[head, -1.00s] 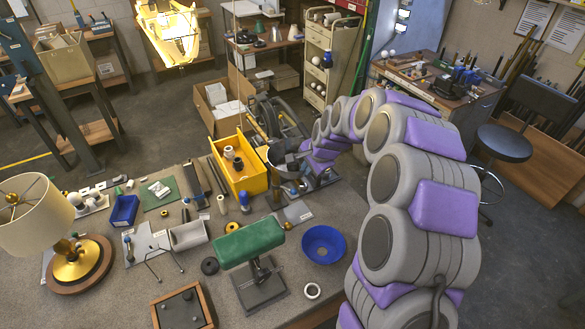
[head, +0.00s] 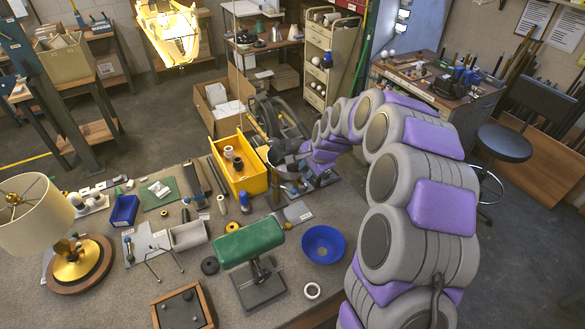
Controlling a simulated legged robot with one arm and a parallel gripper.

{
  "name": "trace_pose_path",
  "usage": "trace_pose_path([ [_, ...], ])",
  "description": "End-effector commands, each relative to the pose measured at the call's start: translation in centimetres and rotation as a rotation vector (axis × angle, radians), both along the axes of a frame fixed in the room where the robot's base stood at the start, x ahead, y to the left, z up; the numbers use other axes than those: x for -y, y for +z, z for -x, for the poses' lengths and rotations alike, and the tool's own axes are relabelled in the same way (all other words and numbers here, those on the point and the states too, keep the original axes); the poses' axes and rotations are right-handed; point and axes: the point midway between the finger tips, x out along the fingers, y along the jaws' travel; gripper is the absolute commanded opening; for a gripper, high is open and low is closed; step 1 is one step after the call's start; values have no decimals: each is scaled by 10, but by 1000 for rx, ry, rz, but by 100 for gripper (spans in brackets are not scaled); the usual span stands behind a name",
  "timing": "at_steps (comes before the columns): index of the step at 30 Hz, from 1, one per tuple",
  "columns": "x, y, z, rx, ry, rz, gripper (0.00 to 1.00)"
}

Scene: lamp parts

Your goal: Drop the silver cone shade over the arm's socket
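My arm, grey with purple pads, reaches from the lower right to the back of the workbench. My gripper (head: 283,160) is small and dark at its far end, just right of the yellow bin. Its fingers are too small and dark to tell open from shut, or whether they hold anything. I cannot make out a silver cone shade for certain.
A yellow bin (head: 252,182) holds small parts. A green-shaded lamp (head: 250,242), blue bowl (head: 323,244), wooden tray (head: 183,310), blue box (head: 124,210) and cream-shaded lamp (head: 32,215) stand on the workbench (head: 110,300). Bare bench shows at the front left.

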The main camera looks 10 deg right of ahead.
Motion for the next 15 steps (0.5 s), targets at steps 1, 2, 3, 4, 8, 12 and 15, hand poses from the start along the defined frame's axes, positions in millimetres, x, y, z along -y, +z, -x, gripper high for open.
trace_pose_path([
  [1, 0, 0, 0, 0, 0, 0, 30],
  [2, 0, 0, 0, 0, 0, 0, 33],
  [3, 0, 0, 0, 0, 0, 0, 36],
  [4, 0, 0, 0, 0, 0, 0, 36],
  [8, 0, 0, 0, 0, 0, 0, 36],
  [12, 1, 3, 1, 1, 0, 0, 36],
  [15, 3, 12, 3, 5, -1, 1, 36],
])
